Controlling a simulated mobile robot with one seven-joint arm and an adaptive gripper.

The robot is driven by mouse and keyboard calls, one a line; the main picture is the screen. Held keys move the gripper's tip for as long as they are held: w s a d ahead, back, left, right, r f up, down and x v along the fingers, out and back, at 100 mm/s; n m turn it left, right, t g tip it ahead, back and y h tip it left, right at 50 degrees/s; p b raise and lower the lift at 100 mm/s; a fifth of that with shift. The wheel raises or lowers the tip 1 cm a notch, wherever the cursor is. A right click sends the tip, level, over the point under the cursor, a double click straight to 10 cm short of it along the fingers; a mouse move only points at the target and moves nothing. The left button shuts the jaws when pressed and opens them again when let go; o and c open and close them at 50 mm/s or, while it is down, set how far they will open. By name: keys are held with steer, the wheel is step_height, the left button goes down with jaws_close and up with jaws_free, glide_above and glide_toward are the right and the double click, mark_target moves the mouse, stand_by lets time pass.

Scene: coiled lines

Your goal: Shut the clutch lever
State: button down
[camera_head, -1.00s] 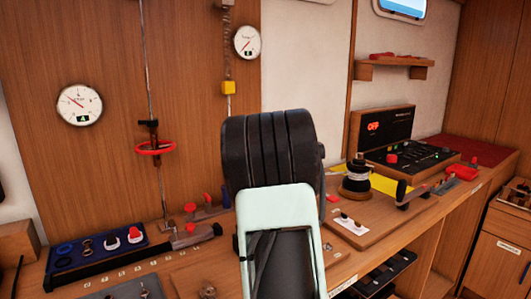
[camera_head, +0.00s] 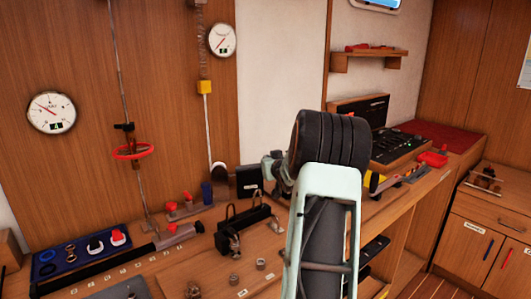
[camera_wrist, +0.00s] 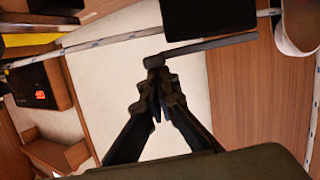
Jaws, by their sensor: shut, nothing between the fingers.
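My gripper (camera_wrist: 156,72) is shut and empty in the wrist view. Its fingertips are right by the near end of a long flat grey bar (camera_wrist: 210,46), which looks like the clutch lever. I cannot tell whether they touch. The bar slants beside a black block (camera_wrist: 208,16) at the top of that view. In the head view a black block with a white label (camera_head: 249,181) stands against the wall at the back of the bench, and my gripper (camera_head: 272,172) is just right of it. My arm hides what lies behind it, and the lever is not clear there.
A black double-loop fitting (camera_head: 243,228) stands on the wooden bench (camera_head: 205,268) in front of the block. A grey handle with a red tip (camera_head: 178,236) and a blue tray (camera_head: 80,252) lie left. A black panel (camera_head: 398,148) sits beyond my arm.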

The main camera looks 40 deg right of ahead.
steer(key=shift+d+f, duration=0.1)
steer(key=shift+f, duration=0.35)
steer(key=shift+s+f, duration=0.1)
